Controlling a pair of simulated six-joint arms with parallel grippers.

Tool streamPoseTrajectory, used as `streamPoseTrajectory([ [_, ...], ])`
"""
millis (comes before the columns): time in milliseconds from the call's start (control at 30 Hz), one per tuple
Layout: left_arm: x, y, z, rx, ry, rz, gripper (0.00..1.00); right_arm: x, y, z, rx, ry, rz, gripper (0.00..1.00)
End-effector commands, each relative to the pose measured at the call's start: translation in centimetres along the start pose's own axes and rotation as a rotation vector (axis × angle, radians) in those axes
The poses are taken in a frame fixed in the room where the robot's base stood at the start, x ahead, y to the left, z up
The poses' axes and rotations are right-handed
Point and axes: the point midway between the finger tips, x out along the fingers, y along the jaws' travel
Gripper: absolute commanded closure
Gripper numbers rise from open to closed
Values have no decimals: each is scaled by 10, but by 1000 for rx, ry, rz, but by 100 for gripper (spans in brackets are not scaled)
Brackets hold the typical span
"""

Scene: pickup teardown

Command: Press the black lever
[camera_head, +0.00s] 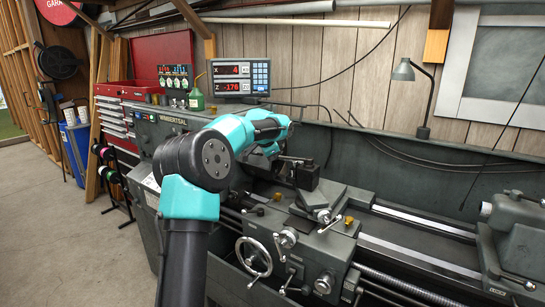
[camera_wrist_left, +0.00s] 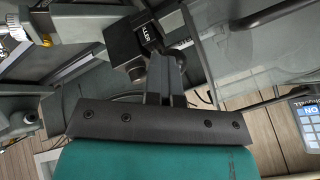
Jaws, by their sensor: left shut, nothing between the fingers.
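The grey lathe (camera_head: 350,215) fills the middle and right of the head view. I cannot single out the black lever with certainty in either view. A black block (camera_head: 307,176) stands on the lathe carriage, and a dark block also shows in the left wrist view (camera_wrist_left: 131,45). My left gripper (camera_head: 295,168) is beside this block, partly hidden behind my own arm. In the left wrist view its fingers (camera_wrist_left: 165,68) are together and hold nothing. The block is close to the fingers; I cannot tell whether they touch. My right gripper is not in view.
A clear guard panel (camera_wrist_left: 250,50) is close to the fingers in the left wrist view. A handwheel (camera_head: 254,257) is on the lathe front. A digital readout (camera_head: 240,77), a green oil can (camera_head: 196,98) and a desk lamp (camera_head: 403,72) stand behind.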

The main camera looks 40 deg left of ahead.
Motion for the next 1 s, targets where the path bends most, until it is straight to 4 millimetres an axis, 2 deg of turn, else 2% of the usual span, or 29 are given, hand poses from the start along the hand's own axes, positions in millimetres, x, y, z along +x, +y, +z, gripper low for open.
streamPoseTrajectory([
  [267,-6,7,1,1,-1,0,100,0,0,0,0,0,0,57],
  [533,-27,36,-3,15,7,6,100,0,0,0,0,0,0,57],
  [800,-79,25,2,12,8,4,100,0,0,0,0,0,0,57],
  [1000,-110,20,6,13,8,4,100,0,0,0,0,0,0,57],
])
